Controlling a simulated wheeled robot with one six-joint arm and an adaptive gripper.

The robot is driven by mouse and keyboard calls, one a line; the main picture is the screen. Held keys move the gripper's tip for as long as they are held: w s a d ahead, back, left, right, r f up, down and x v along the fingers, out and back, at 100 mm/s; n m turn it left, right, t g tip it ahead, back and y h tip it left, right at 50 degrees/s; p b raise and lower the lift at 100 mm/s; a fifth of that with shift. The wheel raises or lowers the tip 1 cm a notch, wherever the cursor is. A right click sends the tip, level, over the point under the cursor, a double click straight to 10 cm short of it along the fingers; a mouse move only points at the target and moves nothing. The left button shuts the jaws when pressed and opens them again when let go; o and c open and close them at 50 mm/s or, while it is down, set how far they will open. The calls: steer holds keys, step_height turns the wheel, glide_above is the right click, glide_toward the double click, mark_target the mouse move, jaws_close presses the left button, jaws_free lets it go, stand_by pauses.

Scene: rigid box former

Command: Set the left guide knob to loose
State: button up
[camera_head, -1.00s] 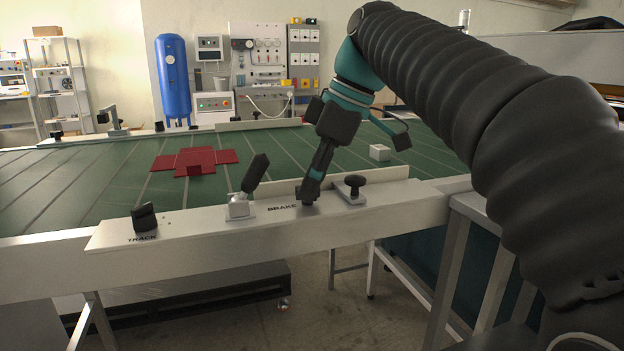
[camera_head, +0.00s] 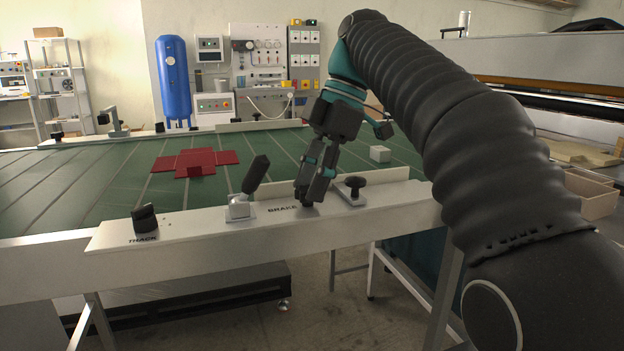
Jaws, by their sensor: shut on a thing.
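My gripper (camera_head: 310,196) is at the front rail (camera_head: 190,229), right of the BRAKE lettering (camera_head: 283,209). It is shut on a small dark knob there, the brake knob, mostly hidden by the fingers. A black guide knob (camera_head: 355,183) stands on a pale bracket just right of my gripper, apart from it, beside a low white guide bar (camera_head: 385,177). Another dark knob (camera_head: 159,127) is on the far rail. I cannot read a loose or tight mark on either.
A black-handled lever (camera_head: 256,174) stands left of my gripper. A dark TRACK knob (camera_head: 145,218) is farther left.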

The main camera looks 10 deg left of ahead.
stand_by(0.3)
steer(key=o, duration=1.1)
steer(key=shift+o, duration=0.2)
